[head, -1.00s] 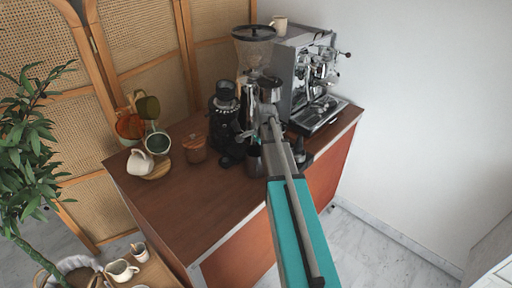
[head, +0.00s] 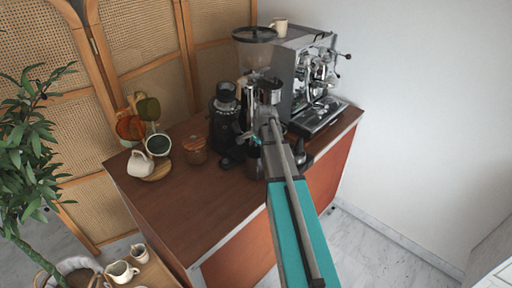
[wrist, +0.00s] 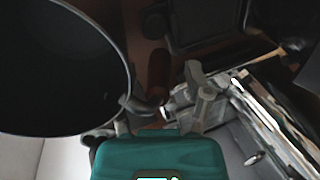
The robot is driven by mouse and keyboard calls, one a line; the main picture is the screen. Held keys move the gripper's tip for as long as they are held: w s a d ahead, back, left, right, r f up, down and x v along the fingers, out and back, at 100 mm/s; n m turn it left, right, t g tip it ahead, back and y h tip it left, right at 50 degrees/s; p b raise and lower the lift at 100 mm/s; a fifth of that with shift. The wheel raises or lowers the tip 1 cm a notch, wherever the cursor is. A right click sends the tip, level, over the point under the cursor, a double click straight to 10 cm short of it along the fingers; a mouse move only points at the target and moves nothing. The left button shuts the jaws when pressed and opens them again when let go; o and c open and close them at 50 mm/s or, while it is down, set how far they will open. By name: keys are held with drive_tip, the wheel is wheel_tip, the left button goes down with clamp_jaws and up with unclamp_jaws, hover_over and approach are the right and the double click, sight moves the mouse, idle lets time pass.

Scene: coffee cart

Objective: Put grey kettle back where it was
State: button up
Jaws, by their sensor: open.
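A dark grey metal vessel (head: 254,169), which looks like the grey kettle, stands on the brown cart top beside the black grinder. My arm hides its right side, and its upper part is hard to make out. My gripper (wrist: 167,98) is open in the wrist view, with its grey fingers beyond the teal housing and nothing clearly between them. In the head view my wrist is above the vessel, and the fingertips are hard to make out. A large dark round shape (wrist: 55,70) with a thin grey rim fills the wrist view's upper left; I cannot tell what it is.
A black grinder (head: 225,130) and a taller hopper grinder (head: 254,50) stand close behind my wrist. The espresso machine (head: 292,85) is to the right. A wooden canister (head: 195,149) and cups (head: 140,163) are at left. The front left cart top (head: 190,205) is clear.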

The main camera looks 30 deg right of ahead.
drive_tip(key=p+v, duration=1.1)
drive_tip(key=v, duration=0.1)
idle(0.5)
idle(0.6)
drive_tip(key=s+a+n+g, duration=0.1)
drive_tip(key=s+a+n, duration=0.7)
drive_tip(key=a, duration=0.3)
drive_tip(key=s+a+n+g, duration=0.2)
drive_tip(key=s+a+n, duration=0.6)
drive_tip(key=a, duration=0.4)
drive_tip(key=shift+s+f+h, duration=0.3)
drive_tip(key=shift+f+h, duration=0.05)
drive_tip(key=shift+h, duration=0.05)
wheel_tip(320, 180, down, 5)
drive_tip(key=b, duration=0.5)
drive_tip(key=shift+f, duration=0.2)
